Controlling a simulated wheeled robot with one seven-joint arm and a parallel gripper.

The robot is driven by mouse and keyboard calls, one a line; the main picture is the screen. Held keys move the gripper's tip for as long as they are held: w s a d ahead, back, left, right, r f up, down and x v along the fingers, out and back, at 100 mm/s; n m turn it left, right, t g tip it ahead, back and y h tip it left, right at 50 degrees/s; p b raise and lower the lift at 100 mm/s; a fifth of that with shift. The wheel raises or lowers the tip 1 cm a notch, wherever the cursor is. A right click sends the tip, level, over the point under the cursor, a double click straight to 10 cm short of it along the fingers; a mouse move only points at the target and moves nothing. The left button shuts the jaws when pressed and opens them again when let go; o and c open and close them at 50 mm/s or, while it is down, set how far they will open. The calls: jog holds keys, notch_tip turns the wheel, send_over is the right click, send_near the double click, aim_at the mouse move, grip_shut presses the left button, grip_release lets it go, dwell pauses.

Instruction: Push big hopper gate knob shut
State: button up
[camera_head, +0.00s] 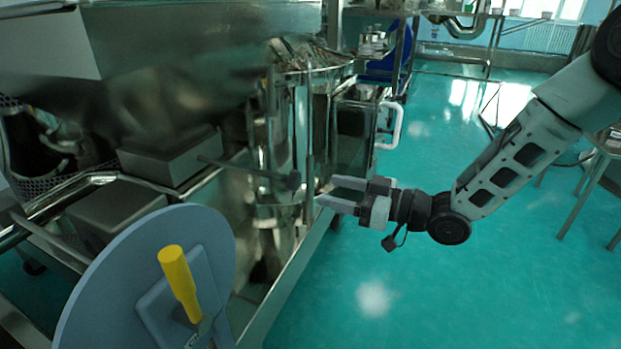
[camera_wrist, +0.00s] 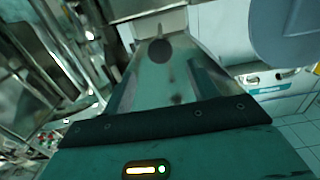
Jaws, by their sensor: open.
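The gate knob (camera_head: 292,180) is a small dark knob at the end of a thin rod that sticks out to the right from the steel machine, below the big hopper (camera_head: 190,60). My gripper (camera_head: 327,191) is open, with its fingers pointing left towards the knob, a short gap to its right. In the wrist view the round dark knob (camera_wrist: 160,51) shows end-on ahead of my gripper (camera_wrist: 165,78), roughly in line with the space between the fingers. Contact is not seen. The gate itself cannot be made out.
A blue-grey disc (camera_head: 90,300) with a yellow handle (camera_head: 178,283) stands in the left foreground. Steel pipes and frames lie left of my gripper. A white handle (camera_head: 391,126) is behind it. Green floor (camera_head: 400,300) is free below, and a metal table (camera_head: 595,180) stands at right.

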jog(key=p+v, duration=0.1)
jog(key=v, duration=0.6)
jog(key=shift+d, duration=0.1)
jog(key=s+d+r+m+g+h, duration=0.25)
jog(key=s+h, duration=0.55)
jog(key=s, duration=0.5)
jog(key=s+d+r+m+g+h, duration=0.1)
jog(key=s+d+m+g+h, duration=0.2)
jog(key=s+h, duration=0.75)
jog(key=s+r+y+p, duration=0.1)
jog(key=s+r+p, duration=0.1)
jog(key=r+p, duration=1.4)
jog(key=s+r+y+p, duration=0.1)
jog(key=s+r+p, duration=0.1)
jog(key=r+p, duration=1.4)
jog(key=shift+a+m+g, duration=0.25)
jog(key=shift+m+g, duration=0.1)
jog(key=shift+m, duration=0.1)
